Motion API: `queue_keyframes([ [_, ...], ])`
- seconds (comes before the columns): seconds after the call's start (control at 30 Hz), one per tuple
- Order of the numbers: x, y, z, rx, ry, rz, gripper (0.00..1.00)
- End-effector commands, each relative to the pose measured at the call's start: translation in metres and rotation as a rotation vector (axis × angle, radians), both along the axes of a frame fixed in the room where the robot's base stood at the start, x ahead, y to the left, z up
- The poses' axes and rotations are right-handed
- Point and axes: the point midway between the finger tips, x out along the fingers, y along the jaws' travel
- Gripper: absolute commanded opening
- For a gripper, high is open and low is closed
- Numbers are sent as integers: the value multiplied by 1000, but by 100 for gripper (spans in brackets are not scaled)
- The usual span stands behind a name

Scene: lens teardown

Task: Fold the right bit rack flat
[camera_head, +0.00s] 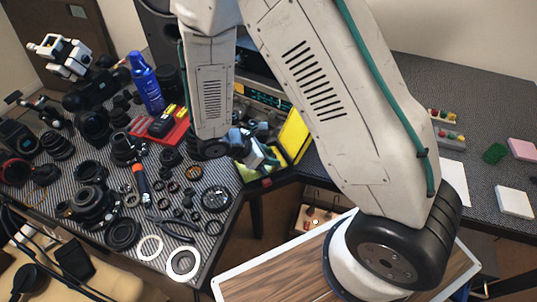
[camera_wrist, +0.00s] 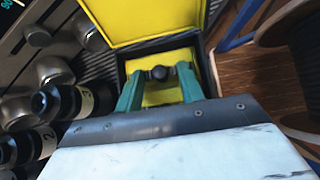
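I cannot pick out the right bit rack with certainty. An open case with a yellow inside (camera_wrist: 165,92) lies under my gripper in the wrist view, its yellow lid (camera_wrist: 135,18) raised at the top. In the head view the lid (camera_head: 294,134) stands upright at the table's corner, beside my gripper (camera_head: 262,157). In the wrist view the teal fingers of my gripper (camera_wrist: 160,76) are apart over the case. A dark round knob (camera_wrist: 160,73) shows between the fingertips, with gaps on both sides. Whether it belongs to a rack is unclear.
Lenses, rings and tools crowd the left table, with a blue spray can (camera_head: 146,83) and a red tray (camera_head: 160,128). Two grey strips with coloured pieces (camera_head: 448,136) lie on the right table.

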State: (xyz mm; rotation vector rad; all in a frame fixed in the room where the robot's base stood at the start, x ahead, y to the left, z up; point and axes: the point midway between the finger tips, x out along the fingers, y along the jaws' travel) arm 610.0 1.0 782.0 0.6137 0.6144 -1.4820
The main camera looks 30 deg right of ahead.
Motion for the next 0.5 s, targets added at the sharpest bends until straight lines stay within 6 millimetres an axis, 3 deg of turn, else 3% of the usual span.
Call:
queue_keyframes([
  [0.03, 0, 0, 0, 0, 0, 0, 30],
  [0.13, 0, 0, 0, 0, 0, 0, 2],
  [0.17, 0, 0, 0, 0, 0, 0, 0],
  [0.5, 0, 3, -4, -83, 3, 1, 0],
])
